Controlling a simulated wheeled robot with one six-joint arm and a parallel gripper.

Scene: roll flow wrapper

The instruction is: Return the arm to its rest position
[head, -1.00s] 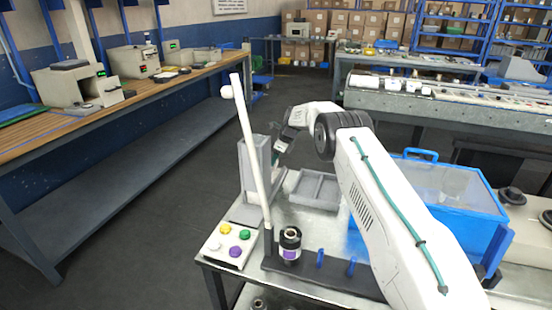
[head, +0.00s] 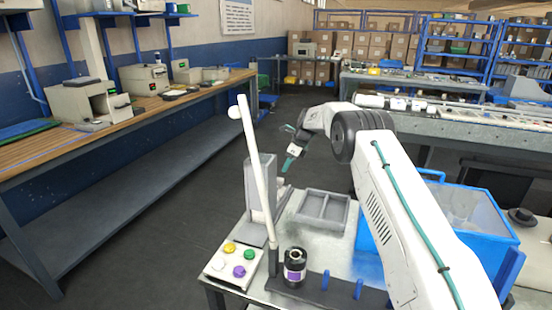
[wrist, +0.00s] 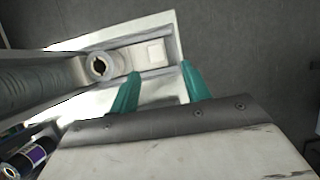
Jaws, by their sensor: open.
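My gripper (wrist: 160,80) is open in the wrist view, with two teal fingers apart and nothing between them. In the head view my gripper (head: 290,162) hangs beside the grey upright holder (head: 262,195) at the table's back left. In the wrist view the fingers point over the grey holder's channel (wrist: 127,58), where a pale round piece with a dark hole (wrist: 101,65) sits. My white arm reaches from the lower right of the head view, bent at its dark joint.
A white lever (head: 256,165), a button panel (head: 235,264) and a black roll with a purple label (head: 294,267) stand at the front. A grey divided tray (head: 324,210) and a blue box (head: 440,225) are further right. The floor on the left is clear.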

